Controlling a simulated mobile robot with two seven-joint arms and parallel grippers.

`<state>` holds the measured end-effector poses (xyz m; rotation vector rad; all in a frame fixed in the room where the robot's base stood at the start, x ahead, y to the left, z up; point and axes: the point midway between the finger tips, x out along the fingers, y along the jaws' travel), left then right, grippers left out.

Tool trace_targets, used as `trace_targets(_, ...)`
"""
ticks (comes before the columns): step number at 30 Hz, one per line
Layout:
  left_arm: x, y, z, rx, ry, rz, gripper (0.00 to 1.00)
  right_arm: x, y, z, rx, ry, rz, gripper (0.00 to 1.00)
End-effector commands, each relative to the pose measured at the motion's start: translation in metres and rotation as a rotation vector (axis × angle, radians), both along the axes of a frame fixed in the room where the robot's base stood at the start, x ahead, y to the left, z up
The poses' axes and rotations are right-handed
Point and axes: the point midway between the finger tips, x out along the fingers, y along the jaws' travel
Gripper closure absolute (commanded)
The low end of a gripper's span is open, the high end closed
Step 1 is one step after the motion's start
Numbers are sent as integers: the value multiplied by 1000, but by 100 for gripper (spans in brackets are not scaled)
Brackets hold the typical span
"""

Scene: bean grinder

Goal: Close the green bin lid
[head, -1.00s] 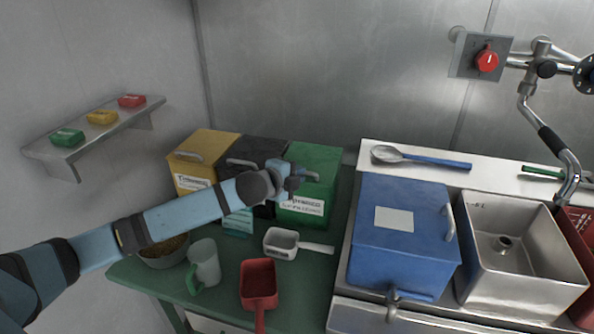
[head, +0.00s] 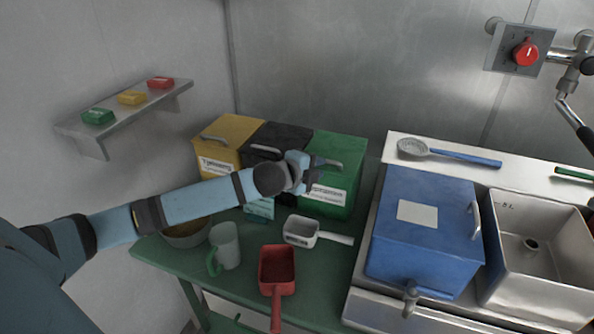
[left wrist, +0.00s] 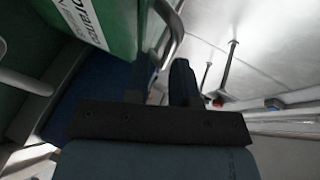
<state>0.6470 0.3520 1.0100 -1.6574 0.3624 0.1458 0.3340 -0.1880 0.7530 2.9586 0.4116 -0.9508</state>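The green bin (head: 348,172) stands at the back of the green table, at the right end of a row of bins. Its lid looks flat on top, with a metal handle (head: 333,164). My left gripper (head: 314,168) is at the left side of this lid, beside the handle, and covers part of the bin. In the left wrist view the labelled green bin (left wrist: 118,18) is at the top left. The metal handle (left wrist: 174,28) reaches down close to my fingertips (left wrist: 160,75), which are apart. I cannot tell whether they touch the handle. My right gripper is not in view.
A black bin (head: 268,139) and a yellow bin (head: 232,131) stand to the left. A white scoop (head: 300,231), a red scoop (head: 277,268) and a cup (head: 226,245) are in front. A blue box (head: 425,240) and a steel sink (head: 535,235) are to the right.

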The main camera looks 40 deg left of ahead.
Motion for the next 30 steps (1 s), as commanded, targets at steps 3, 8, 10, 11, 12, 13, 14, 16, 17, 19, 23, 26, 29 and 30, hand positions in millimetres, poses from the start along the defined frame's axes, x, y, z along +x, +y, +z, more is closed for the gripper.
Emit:
trace_targets(3,-26,4,7,4,2,-3,77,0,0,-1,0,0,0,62)
trace_targets(8,-64,10,20,4,0,-4,77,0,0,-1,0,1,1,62)
trace_targets(10,-77,12,24,4,0,-3,77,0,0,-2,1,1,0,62)
trace_targets(11,-82,13,26,4,0,-2,77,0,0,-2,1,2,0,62)
trace_targets(12,-89,13,28,3,0,-3,77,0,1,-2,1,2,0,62)
trace_targets(13,-93,14,30,4,0,-2,77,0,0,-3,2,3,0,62)
trace_targets(14,-96,15,31,2,0,-2,77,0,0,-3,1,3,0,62)
trace_targets(16,-103,16,33,3,-1,-1,77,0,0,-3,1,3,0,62)
trace_targets(17,-105,16,35,2,-3,-2,77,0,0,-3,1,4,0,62)
trace_targets(19,-110,17,36,1,-2,-1,77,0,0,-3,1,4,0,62)
trace_targets(23,-113,17,38,1,-4,-2,77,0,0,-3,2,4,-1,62)
trace_targets(26,-113,17,39,1,-4,-2,77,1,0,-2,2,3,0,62)
trace_targets(29,-113,17,39,0,-4,-2,77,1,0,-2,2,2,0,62)
trace_targets(30,-113,17,39,0,-4,-2,77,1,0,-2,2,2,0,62)
